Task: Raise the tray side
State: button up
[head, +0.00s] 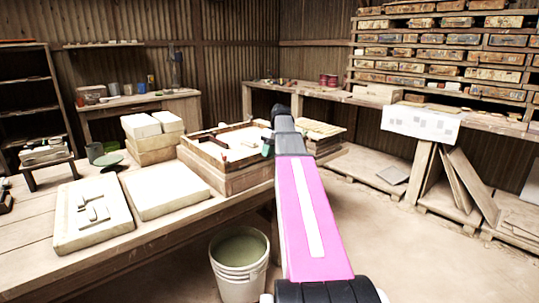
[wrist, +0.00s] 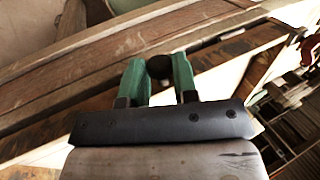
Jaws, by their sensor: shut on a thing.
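The wooden tray (head: 205,158) lies on a pale block on the workbench, with low brown sides and a pale floor. My gripper (head: 268,148) is at the tray's right end, where my arm hides part of the rim. In the wrist view, the green fingers of my gripper (wrist: 160,84) stand on both sides of a small dark round knob (wrist: 159,67) at the tray side (wrist: 75,77). The fingers are closed on it. The brown tray side runs across the picture behind the fingers. Whether it has lifted cannot be told.
Pale slabs (head: 168,190) lie on the bench left of the tray. A white bucket (head: 239,262) of greenish liquid stands on the floor below. A stack of thin boards (head: 320,134) stands right of my gripper. Open floor lies to the right.

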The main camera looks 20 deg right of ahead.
dwell(0.4)
jog(key=shift+g, duration=0.3)
jog(key=o, duration=0.9)
jog(key=shift+w, duration=0.1)
jog(key=w+d+r, duration=0.1)
jog(key=w+d, duration=0.1)
jog(key=d, duration=0.4)
jog(key=w+d+r, duration=0.2)
jog(key=w+d, duration=0.1)
jog(key=d, duration=0.3)
jog(key=shift+w+d+r, duration=0.1)
jog(key=shift+w+d, duration=0.05)
